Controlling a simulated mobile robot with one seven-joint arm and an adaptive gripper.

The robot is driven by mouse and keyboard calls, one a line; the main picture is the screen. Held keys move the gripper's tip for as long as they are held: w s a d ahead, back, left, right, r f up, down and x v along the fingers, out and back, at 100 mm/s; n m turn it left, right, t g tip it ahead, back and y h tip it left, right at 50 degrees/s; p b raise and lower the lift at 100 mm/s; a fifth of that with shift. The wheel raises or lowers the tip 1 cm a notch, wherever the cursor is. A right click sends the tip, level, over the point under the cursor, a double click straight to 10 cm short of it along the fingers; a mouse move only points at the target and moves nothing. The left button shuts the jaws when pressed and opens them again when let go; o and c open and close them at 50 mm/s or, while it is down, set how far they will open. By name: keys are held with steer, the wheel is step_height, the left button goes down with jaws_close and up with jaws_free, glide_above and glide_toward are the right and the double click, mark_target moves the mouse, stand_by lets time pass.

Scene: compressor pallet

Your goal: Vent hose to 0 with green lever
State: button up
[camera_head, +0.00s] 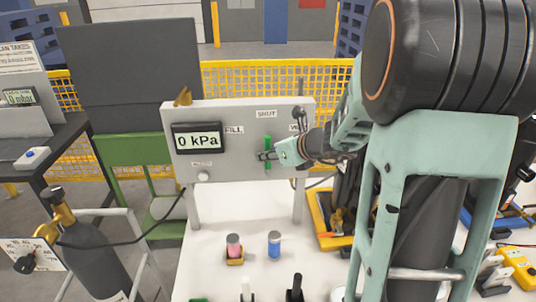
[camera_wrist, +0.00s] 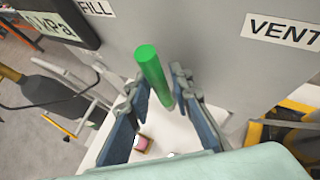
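The green lever (camera_head: 267,145) is on the front of the grey panel (camera_head: 222,160) and stands about upright below the SHUT label (camera_head: 266,114).
The FILL label (camera_head: 234,130) is left of the lever; the VENT label (camera_wrist: 283,31) is right of it. A pink-topped item (camera_head: 234,245) and a blue cylinder (camera_head: 274,244) stand on the white table (camera_head: 205,255) below. A dark gas cylinder (camera_head: 90,255) stands at left.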

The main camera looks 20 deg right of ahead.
steer(key=v, duration=1.2)
